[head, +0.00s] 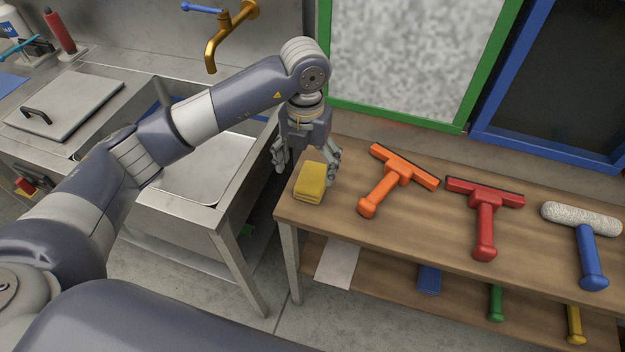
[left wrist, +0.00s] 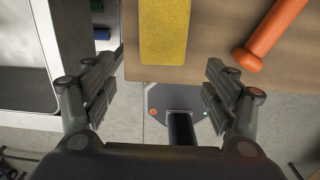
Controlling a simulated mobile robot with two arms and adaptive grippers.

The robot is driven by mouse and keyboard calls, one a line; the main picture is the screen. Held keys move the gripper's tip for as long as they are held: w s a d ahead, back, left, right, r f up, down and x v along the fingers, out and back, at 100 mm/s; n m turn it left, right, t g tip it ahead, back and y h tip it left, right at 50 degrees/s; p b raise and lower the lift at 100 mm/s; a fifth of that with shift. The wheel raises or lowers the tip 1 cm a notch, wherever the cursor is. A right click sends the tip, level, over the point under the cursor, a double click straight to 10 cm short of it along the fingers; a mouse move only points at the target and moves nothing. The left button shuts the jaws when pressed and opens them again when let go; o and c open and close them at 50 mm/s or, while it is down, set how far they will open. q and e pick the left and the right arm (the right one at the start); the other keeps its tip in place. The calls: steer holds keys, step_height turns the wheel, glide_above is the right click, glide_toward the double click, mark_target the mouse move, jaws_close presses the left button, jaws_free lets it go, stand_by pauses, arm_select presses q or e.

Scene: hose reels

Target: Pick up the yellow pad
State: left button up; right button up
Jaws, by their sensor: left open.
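The yellow pad (head: 310,183) lies on the left end of the wooden table's top, close to its front left corner. It also shows in the left wrist view (left wrist: 165,30), at the top middle, ahead of the fingertips. My left gripper (head: 306,160) is open and empty, pointing down above and just behind the pad in the head view. In the left wrist view its fingers (left wrist: 162,90) stand wide apart, one to each side of the pad's line. No contact with the pad shows. My right gripper is not in view.
An orange squeegee (head: 392,180) lies right of the pad, then a red squeegee (head: 484,205) and a blue-handled roller (head: 588,245). A steel sink (head: 212,168) stands left of the wooden table (head: 425,235). A green-framed screen (head: 400,112) leans behind. A lower shelf holds several things.

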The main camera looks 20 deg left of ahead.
mark_target(308, 186)
arm_select(q)
step_height(308, 186, down, 3)
steer(key=shift+f, duration=0.1)
step_height(308, 186, down, 4)
steer(key=shift+w+d+f+p, duration=0.1)
steer(key=shift+w+p, duration=0.05)
steer(key=shift+p, duration=0.75)
steer(key=shift+f, duration=0.45)
steer(key=c, duration=1.2)
steer(key=shift+c, duration=0.2)
steer(key=shift+r, duration=0.45)
step_height(308, 186, up, 2)
steer(key=shift+w+r+b, duration=0.1)
steer(key=shift+r+b, duration=0.05)
steer(key=shift+b, duration=0.5)
steer(key=s+d+r+b, duration=0.1)
steer(key=s+d, duration=0.1)
steer(key=s, duration=0.5)
steer(key=s+d+b, duration=0.1)
steer(key=s+d, duration=0.1)
steer(key=s, duration=0.6)
steer(key=shift+s+d+r+b, duration=0.25)
steer(key=shift+s+r+b, duration=0.05)
steer(key=shift+r+b, duration=0.1)
